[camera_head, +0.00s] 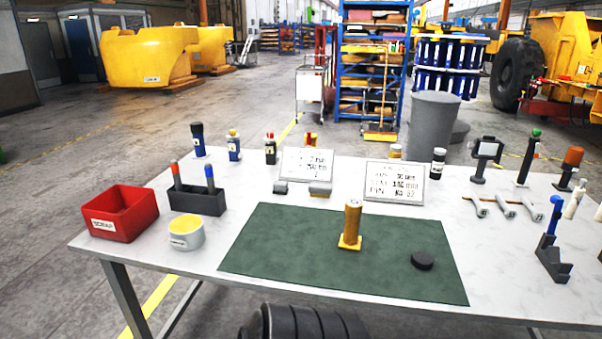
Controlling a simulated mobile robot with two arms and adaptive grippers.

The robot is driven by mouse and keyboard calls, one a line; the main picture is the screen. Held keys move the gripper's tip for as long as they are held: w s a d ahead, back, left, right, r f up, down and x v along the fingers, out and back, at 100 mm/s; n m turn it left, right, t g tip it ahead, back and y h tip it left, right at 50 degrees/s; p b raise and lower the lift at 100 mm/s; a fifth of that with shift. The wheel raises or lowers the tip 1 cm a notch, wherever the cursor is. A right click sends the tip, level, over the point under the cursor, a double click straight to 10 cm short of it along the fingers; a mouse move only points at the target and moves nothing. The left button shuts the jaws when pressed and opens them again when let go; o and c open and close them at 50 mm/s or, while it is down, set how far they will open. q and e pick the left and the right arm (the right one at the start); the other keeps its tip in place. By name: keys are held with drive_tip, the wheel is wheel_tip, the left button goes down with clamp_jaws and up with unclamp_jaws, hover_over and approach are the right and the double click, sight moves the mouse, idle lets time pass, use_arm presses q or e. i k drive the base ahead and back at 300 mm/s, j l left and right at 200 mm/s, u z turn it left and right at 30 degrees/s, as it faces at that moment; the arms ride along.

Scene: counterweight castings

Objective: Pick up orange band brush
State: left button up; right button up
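No brush is plainly recognisable at this size. A dark block holder (197,202) on the left of the table holds two upright sticks. The left stick has an orange-red upper end (175,169) and may be the orange band brush. The other has a blue upper end (210,173). Their lower ends are hidden in the holder. Neither of my grippers is in view, and nothing is seen touching the sticks.
A red bin (120,212) and a yellow-topped tin (186,234) stand near the holder. The green mat (290,262) bears a brass cylinder (352,222) and a black puck (422,260). Bottles and sign plates (394,182) line the back; tools crowd the right.

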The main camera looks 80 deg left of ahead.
sight(174, 166)
drive_tip(key=u, duration=3.55)
